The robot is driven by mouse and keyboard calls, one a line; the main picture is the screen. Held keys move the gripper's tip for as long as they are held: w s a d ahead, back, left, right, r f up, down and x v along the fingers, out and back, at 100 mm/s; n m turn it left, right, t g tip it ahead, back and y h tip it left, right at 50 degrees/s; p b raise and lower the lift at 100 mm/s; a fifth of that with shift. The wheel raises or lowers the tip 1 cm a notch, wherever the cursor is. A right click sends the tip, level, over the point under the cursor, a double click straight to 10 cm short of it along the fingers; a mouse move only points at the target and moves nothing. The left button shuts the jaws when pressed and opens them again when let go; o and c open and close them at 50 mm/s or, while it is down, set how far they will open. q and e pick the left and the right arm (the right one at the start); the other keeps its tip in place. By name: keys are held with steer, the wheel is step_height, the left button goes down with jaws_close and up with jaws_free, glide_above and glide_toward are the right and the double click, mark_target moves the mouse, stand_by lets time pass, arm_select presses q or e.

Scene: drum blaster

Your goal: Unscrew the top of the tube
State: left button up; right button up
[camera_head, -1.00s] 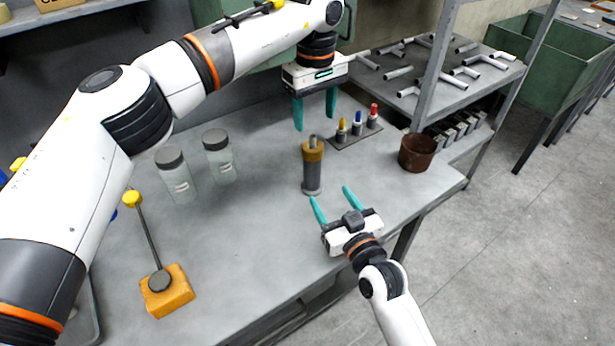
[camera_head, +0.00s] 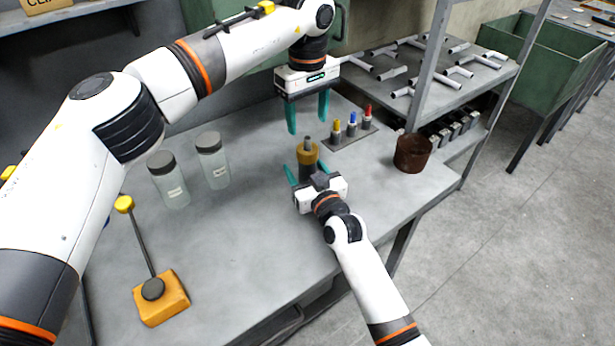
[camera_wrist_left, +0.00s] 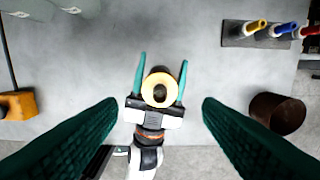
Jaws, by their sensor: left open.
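The tube (camera_head: 308,158) stands upright on the table, dark grey below with a brass-coloured top and a grey tip. In the left wrist view its top is a yellow ring with a dark centre (camera_wrist_left: 159,90). My left gripper (camera_head: 307,124) is open and empty, pointing down above the tube. My right gripper (camera_head: 306,168) is low at the tube from the front, its fingers on either side. In the left wrist view its fingers (camera_wrist_left: 163,62) are apart, with small gaps beside the ring. The tube's lower part is hidden by the right gripper.
A rack with yellow, blue and red tipped pieces (camera_head: 351,127) stands behind right of the tube. A brown pot (camera_head: 412,153) is near the right edge. Two glass jars (camera_head: 169,182) (camera_head: 213,164) and an orange block with a rod (camera_head: 161,297) are left. The table between is clear.

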mark_target(307, 138)
steer(key=shift+w, duration=0.1)
jaws_close()
arm_select(q)
steer(key=m, duration=0.4)
steer(key=shift+m, duration=0.3)
steer(key=m, duration=0.4)
steer(key=shift+f, duration=4)
